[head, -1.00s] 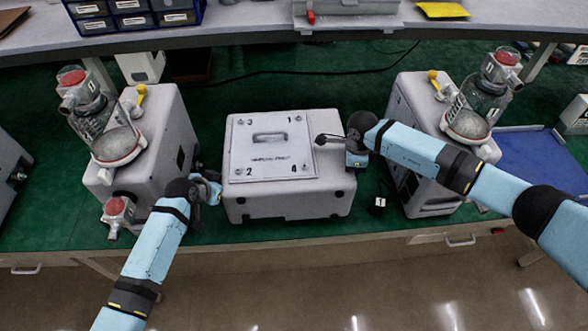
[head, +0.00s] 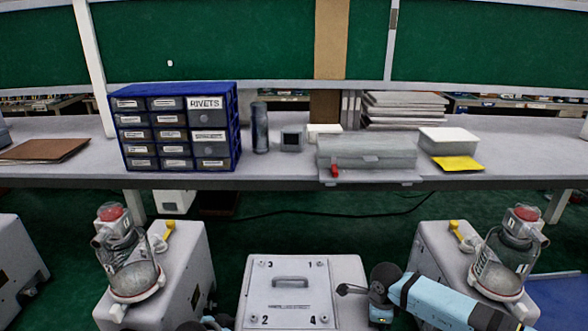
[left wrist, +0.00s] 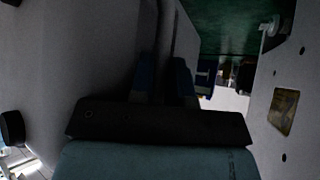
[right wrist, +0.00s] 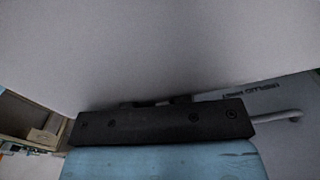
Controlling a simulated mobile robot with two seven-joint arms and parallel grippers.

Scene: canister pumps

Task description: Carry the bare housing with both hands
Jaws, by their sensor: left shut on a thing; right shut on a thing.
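The housing (head: 345,272) is a pale grey box at the bottom centre of the head view. A white plate (head: 290,303) with a handle and corner numbers 1 to 4 lies on its top. My left gripper (head: 207,323) is at the housing's left side, mostly cut off by the frame edge. In the left wrist view its fingers (left wrist: 165,82) are dark and close to a grey wall. My right gripper (head: 379,312) is shut at the housing's right side. In the right wrist view a grey surface (right wrist: 160,45) fills the top and hides the fingertips.
Pump units with glass jars stand close on the left (head: 180,265) and right (head: 440,262) of the housing. Behind is a grey bench (head: 285,170) with a blue drawer cabinet (head: 237,130), a grey case (head: 365,150) and a yellow packet (head: 458,163). Green floor shows between.

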